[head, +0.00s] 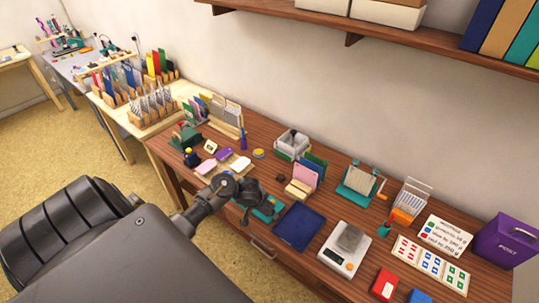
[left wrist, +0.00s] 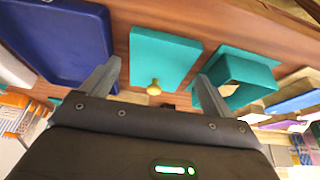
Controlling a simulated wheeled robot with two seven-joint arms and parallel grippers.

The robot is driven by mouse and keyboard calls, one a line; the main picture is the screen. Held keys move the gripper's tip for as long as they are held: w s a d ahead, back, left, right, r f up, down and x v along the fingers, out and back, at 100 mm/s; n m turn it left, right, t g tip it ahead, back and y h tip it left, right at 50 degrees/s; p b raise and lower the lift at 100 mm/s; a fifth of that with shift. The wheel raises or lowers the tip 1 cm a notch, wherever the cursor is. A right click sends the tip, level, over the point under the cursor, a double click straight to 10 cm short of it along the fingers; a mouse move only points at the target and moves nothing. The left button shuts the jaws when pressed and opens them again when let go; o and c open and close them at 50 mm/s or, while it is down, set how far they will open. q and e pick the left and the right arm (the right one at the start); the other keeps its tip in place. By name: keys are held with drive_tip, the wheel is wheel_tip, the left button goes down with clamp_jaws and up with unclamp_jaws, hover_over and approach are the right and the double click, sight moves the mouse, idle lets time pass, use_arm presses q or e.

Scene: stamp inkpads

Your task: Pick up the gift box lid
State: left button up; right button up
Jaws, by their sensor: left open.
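The gift box lid is a flat teal square with a small gold knob. In the left wrist view the lid (left wrist: 160,58) lies flat on the wooden table, its knob between the finger lines. In the head view part of the lid (head: 270,208) shows beside my left gripper, which hides the rest. The open teal gift box (left wrist: 238,72) stands just right of the lid in the wrist view. My left gripper (head: 258,197) is open and empty above the lid; its two spread fingers (left wrist: 157,75) show in the wrist view. My right gripper is not in view.
A dark blue tray (head: 299,227) lies close beside the lid. A white scale (head: 344,250) with a grey block stands farther right. Card holders (head: 305,175) and a grey bin (head: 291,144) stand behind. The table is crowded, with small bare gaps.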

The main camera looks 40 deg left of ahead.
use_arm(q)
drive_tip(key=x, duration=0.2)
drive_tip(key=shift+w+f, duration=0.1)
drive_tip(key=shift+f, duration=0.15)
drive_tip(key=c, duration=0.7)
drive_tip(key=shift+r, duration=0.2)
drive_tip(key=shift+c, duration=0.2)
